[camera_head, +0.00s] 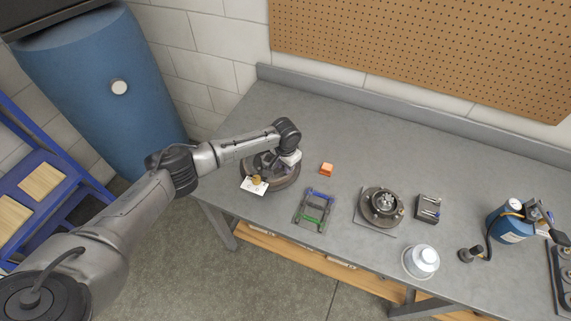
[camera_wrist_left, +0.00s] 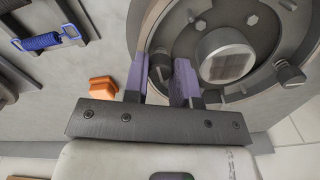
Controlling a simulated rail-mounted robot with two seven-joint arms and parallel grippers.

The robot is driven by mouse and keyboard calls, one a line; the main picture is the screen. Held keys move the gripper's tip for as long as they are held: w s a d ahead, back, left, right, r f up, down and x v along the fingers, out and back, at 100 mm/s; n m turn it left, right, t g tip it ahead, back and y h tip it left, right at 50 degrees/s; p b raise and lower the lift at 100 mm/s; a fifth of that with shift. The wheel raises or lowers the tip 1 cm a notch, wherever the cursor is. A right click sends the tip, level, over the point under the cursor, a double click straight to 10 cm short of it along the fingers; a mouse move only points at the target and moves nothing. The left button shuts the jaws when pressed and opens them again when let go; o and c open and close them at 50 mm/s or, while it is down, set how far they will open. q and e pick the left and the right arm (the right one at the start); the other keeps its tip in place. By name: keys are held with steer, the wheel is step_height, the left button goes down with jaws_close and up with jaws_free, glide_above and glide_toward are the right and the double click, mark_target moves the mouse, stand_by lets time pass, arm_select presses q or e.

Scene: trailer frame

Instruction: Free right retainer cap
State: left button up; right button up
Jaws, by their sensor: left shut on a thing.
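A dark round fixture (camera_head: 285,182) stands at the left end of the bench, and my left arm reaches over it. My left gripper (camera_wrist_left: 163,77) has its two purple fingers on either side of a small dark knob-like cap (camera_wrist_left: 160,66) near the fixture's edge, and is shut on it. The fingers partly hide the cap. My right gripper is not in view.
An orange block (camera_head: 327,169) and a rack with blue and green bars (camera_head: 315,209) lie beside the fixture. A second round assembly (camera_head: 383,203), a clear-lidded container (camera_head: 421,261) and a blue tank (camera_head: 508,222) stand further right. The bench's back is clear.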

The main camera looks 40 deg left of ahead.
arm_select(q)
steer(key=n+p, duration=0.5)
steer(key=p, duration=0.2)
steer(key=shift+d+r+n, duration=0.1)
steer(key=shift+r+n, duration=0.15)
steer(key=shift+n, duration=0.15)
steer(key=shift+n+p, duration=0.85)
steer(key=shift+n, duration=0.05)
steer(key=n+p, duration=0.1)
steer(key=n, duration=0.1)
steer(key=shift+f+n+p, duration=0.1)
steer(key=shift+n+p, duration=0.2)
steer(key=shift+p, duration=0.1)
steer(key=n+p, duration=0.1)
steer(key=n, duration=0.1)
steer(key=shift+n, duration=0.4)
steer(key=n+p, duration=0.1)
steer(key=n, duration=0.2)
steer(key=shift+f, duration=0.1)
steer(key=shift+n, duration=0.6)
steer(key=o, duration=0.9)
